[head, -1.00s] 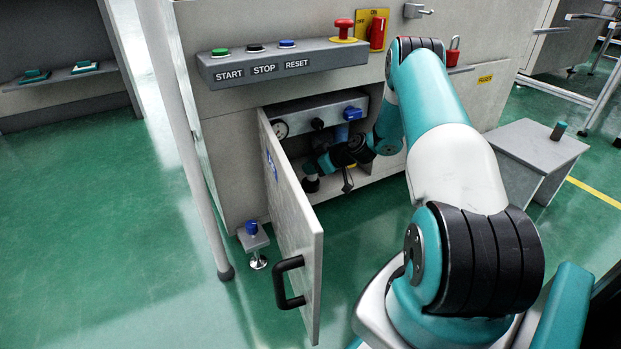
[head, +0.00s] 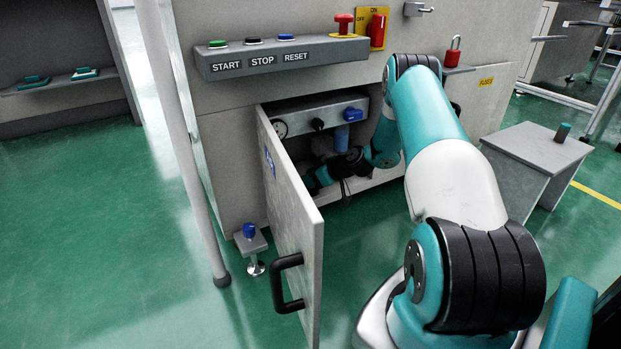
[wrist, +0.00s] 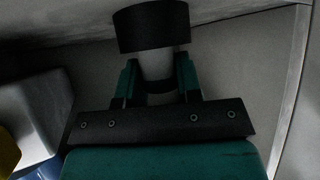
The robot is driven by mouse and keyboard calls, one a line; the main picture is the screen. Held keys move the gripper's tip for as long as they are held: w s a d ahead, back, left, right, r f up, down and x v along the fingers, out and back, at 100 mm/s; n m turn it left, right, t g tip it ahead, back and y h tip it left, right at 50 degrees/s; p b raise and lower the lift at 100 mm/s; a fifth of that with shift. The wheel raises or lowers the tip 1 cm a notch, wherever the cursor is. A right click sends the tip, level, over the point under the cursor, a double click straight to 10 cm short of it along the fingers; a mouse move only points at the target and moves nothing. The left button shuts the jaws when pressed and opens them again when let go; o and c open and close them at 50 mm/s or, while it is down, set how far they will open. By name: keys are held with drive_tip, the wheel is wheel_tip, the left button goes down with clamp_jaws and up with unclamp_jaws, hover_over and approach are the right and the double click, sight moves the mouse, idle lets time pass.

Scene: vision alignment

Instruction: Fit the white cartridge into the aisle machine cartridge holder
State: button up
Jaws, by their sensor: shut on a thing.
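The white cartridge (wrist: 156,66) is between the two teal fingers of my gripper (wrist: 158,78) in the wrist view. My gripper is shut on it. A wide dark cylindrical piece (wrist: 152,27) is right against the cartridge's far end; I cannot tell if it is the cartridge holder or part of the cartridge. In the head view my wrist reaches into the open lower compartment of the machine (head: 222,178), and the fingers and cartridge cannot be made out there. A blue cylinder (head: 342,139) hangs below the panel inside.
The compartment door (head: 300,235) stands open at the left of my arm, with a black handle (head: 286,283). The inner panel (head: 300,121) carries a gauge (head: 280,129) and a blue knob (head: 353,114). A grey stand (head: 535,146) is at the right.

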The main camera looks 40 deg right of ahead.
drive_tip(key=o, duration=0.8)
drive_tip(key=shift+s+f, duration=0.15)
drive_tip(key=shift+f, duration=0.5)
drive_tip(key=shift+o, duration=0.9)
drive_tip(key=shift+a, duration=0.1)
drive_tip(key=shift+a+f, duration=0.1)
drive_tip(key=shift+a, duration=0.05)
drive_tip(key=shift+r, duration=0.2)
drive_tip(key=w+r+p+v, duration=0.1)
drive_tip(key=p+v, duration=0.6)
drive_tip(key=v, duration=0.5)
drive_tip(key=shift+s+r, duration=0.3)
drive_tip(key=shift+s, duration=0.05)
